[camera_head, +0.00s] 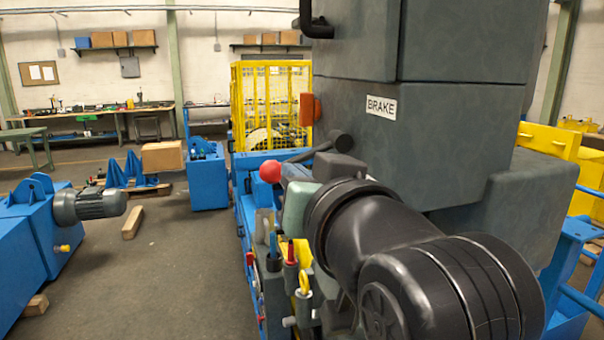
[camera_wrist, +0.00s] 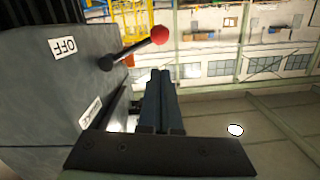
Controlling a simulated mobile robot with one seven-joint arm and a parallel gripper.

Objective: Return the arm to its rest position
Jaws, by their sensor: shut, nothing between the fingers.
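My gripper (camera_wrist: 160,78) shows in the wrist view with its two dark fingers together and nothing between them. The lever's red ball knob (camera_wrist: 160,35) is just above the fingertips in that picture, with a visible gap. The lever joins a dark pivot (camera_wrist: 107,63) on the grey brake housing (camera_wrist: 40,85), which carries an OFF label (camera_wrist: 63,47). In the head view the red knob (camera_head: 270,172) is left of my black arm (camera_head: 375,235), and the brake housing (camera_head: 440,140) is behind it. My gripper's fingers are hidden there.
The brake housing stands close beside my arm. Coloured-handled tools (camera_head: 290,255) sit in a holder left of the arm. A yellow cage (camera_head: 270,100) stands behind. Open floor (camera_head: 170,270) lies left, before a blue machine with a motor (camera_head: 92,205).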

